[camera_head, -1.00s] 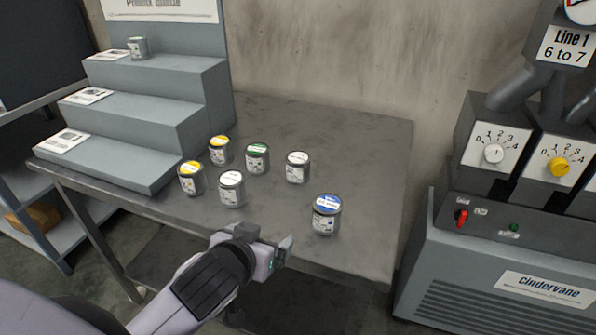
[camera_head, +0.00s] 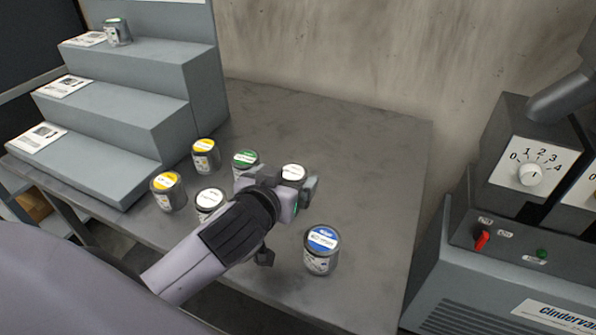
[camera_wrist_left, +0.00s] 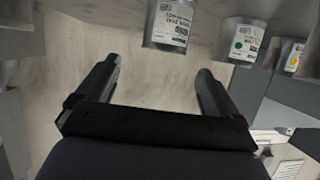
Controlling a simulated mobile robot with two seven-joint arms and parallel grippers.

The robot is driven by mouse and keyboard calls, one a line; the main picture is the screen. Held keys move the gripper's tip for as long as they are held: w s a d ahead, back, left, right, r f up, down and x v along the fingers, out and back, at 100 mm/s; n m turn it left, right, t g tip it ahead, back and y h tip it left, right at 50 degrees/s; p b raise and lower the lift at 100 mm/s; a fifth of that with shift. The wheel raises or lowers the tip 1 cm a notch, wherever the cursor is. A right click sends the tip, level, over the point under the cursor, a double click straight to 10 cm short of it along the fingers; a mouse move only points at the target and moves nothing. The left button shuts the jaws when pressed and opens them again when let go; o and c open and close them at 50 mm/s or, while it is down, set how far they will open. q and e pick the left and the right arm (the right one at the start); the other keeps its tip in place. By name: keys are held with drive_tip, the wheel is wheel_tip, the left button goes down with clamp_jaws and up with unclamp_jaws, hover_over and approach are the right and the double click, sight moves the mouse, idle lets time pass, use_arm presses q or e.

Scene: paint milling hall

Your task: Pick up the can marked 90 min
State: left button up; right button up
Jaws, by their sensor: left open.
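Several small grey paint cans stand on the table; no "90 min" marking is legible on any of them. Two have yellow lids (camera_head: 206,157) (camera_head: 168,193), one a green lid (camera_head: 244,159), one a blue lid (camera_head: 321,252). A white-lidded can (camera_head: 210,203) stands left of my gripper, and another white-lidded can (camera_head: 292,172) is partly hidden behind it. My left gripper (camera_head: 289,222) is open and empty over the table, between the white-lidded cans and the blue-lidded one. In the left wrist view, a labelled can (camera_wrist_left: 170,25) shows beyond the open fingers (camera_wrist_left: 158,70). My right gripper is not visible.
A grey stepped stand (camera_head: 125,110) with paper cards is at the left; another can (camera_head: 117,32) sits on its top step. A machine with a dial (camera_head: 529,174) and red switch (camera_head: 482,240) stands at the right. The table (camera_head: 360,140) is clear at the back right.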

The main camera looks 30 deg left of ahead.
sight(292, 172)
use_arm(q)
drive_tip(key=shift+f+x, duration=0.15)
drive_tip(key=shift+x, duration=1.5)
drive_tip(key=shift+f+x, duration=0.2)
drive_tip(key=shift+x, duration=1.5)
drive_tip(key=shift+s+a, duration=0.2)
drive_tip(key=c, duration=1.2)
